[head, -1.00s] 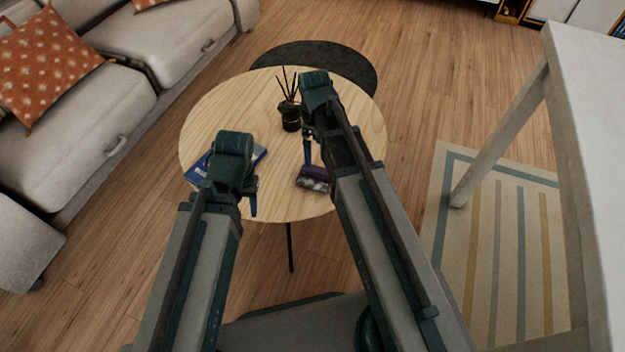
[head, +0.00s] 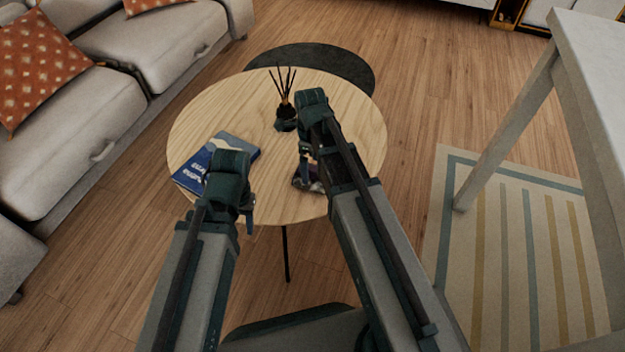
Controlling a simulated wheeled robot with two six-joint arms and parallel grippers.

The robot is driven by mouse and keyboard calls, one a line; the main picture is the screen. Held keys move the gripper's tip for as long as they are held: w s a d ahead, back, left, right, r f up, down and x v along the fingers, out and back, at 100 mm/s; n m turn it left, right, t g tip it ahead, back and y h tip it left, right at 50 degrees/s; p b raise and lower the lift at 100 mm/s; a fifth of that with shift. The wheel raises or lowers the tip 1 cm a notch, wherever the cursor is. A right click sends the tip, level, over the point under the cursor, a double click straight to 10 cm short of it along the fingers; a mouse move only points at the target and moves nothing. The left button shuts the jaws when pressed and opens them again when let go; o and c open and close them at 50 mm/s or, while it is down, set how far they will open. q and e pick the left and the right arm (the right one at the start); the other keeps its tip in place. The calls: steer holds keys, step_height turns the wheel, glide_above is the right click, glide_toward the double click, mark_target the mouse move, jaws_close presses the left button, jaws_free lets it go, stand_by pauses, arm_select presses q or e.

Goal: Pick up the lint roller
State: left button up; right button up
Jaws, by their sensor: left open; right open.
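A small purple and dark item (head: 303,184) lies on the round wooden coffee table (head: 205,110), near its front right edge. It may be the lint roller, but most of it is hidden behind my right gripper and arm. My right gripper (head: 304,163) is open, its fingers pointing down over or just beside this item; I cannot tell whether they touch it. My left gripper (head: 246,208) is open and empty over the front of the table, in front of the blue book.
A blue book (head: 190,175) lies on the table at left. A dark reed diffuser (head: 286,115) stands beyond my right gripper. A grey sofa (head: 50,160) is at left, and a white table (head: 590,70) with legs at right over a striped rug (head: 490,240).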

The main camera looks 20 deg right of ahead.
mark_target(313, 175)
steer(key=shift+s+d+f+b, duration=0.1)
steer(key=shift+d+f+b, duration=0.05)
steer(key=shift+f+b, duration=1.2)
steer(key=shift+s+d+f+b, duration=0.1)
steer(key=shift+f+b, duration=1.15)
steer(key=shift+f, duration=0.05)
steer(key=shift+r, duration=0.1)
steer(key=c, duration=1.4)
steer(key=shift+c, duration=0.2)
steer(key=shift+r, duration=0.15)
